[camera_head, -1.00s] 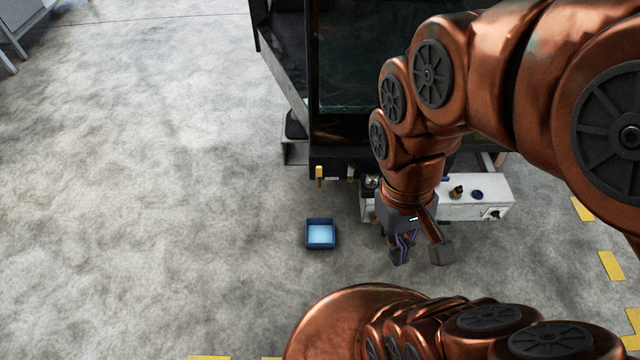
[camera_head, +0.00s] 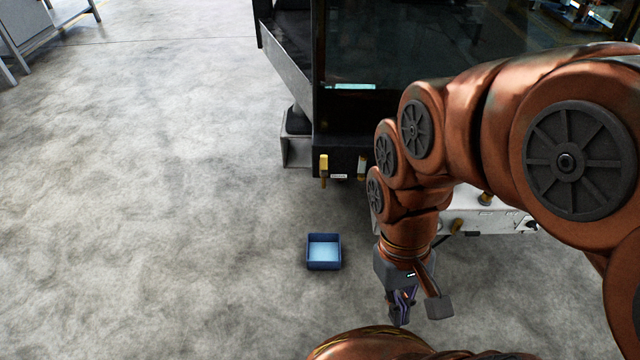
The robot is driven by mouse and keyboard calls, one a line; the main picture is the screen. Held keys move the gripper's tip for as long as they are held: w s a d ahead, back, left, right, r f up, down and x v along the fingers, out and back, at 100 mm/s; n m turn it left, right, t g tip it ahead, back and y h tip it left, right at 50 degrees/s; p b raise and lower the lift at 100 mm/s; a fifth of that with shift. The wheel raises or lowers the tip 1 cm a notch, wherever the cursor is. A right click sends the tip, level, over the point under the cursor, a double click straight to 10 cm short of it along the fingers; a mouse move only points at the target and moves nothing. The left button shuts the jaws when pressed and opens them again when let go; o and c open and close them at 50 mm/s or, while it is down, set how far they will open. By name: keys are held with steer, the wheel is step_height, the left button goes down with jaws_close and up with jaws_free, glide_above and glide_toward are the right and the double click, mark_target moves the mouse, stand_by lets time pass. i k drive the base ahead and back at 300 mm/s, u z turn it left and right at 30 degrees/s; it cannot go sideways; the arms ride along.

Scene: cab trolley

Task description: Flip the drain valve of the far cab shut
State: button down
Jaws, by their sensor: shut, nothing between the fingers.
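A dark cab (camera_head: 345,125) with a large glass front stands at the back centre. A yellow lever (camera_head: 324,165) hangs upright on its lower front edge, beside a small white label. A second, smaller fitting (camera_head: 362,167) sits to its right, partly behind my arm. I cannot tell from this view which fitting is the drain valve, or whether this is the far cab. My gripper (camera_head: 401,308) points down, shut and empty, in front of the cab and to the right of and below the yellow lever, apart from it.
A blue square tray (camera_head: 323,265) lies on the floor left of my gripper. A white box with fittings (camera_head: 500,219) is partly hidden behind my arm. The grey floor at left is clear. A metal frame (camera_head: 30,32) stands at the far left.

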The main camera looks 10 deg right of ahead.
mark_target(323, 158)
steer(key=u, duration=0.6)
steer(key=k, duration=0.65)
steer(key=u, duration=1.05)
steer(key=i, duration=1.15)
steer(key=z, duration=0.4)
